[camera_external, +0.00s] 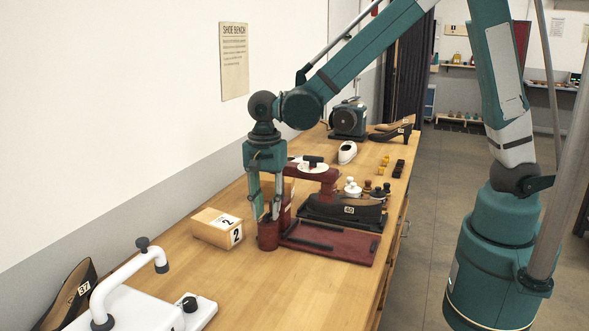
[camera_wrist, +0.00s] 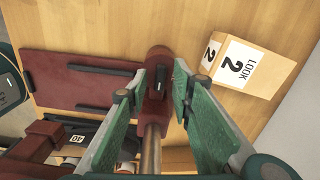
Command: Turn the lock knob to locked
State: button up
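The cylinder also shows in the external view (camera_external: 268,236), at the near left corner of the dark red machine. My gripper (camera_external: 267,213) points down at it. In the wrist view, the green fingers of my gripper (camera_wrist: 155,85) are open, one on each side of the knob, with a gap visible. I cannot tell whether either finger touches. The knob is hidden by the fingers in the external view.
A wooden block (camera_external: 217,228) marked 2 stands left of the cylinder. A dark red plate (camera_external: 335,243) with black strips lies to its right, with a black shoe (camera_external: 345,209) behind. A white device (camera_external: 150,305) with a black knob stands at front left.

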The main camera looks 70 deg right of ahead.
notch_tip(320, 180, up, 12)
dwell(0.7)
jog(key=shift+f, duration=0.1)
jog(key=o, duration=0.5)
jog(key=shift+o, duration=0.2)
jog(key=n+p, duration=0.9)
jog(key=n, duration=0.8)
send_over(267, 214)
notch_tip(267, 214, down, 4)
jog(key=shift+f, duration=0.1)
jog(key=shift+f, duration=0.2)
jog(key=shift+f, duration=3.75)
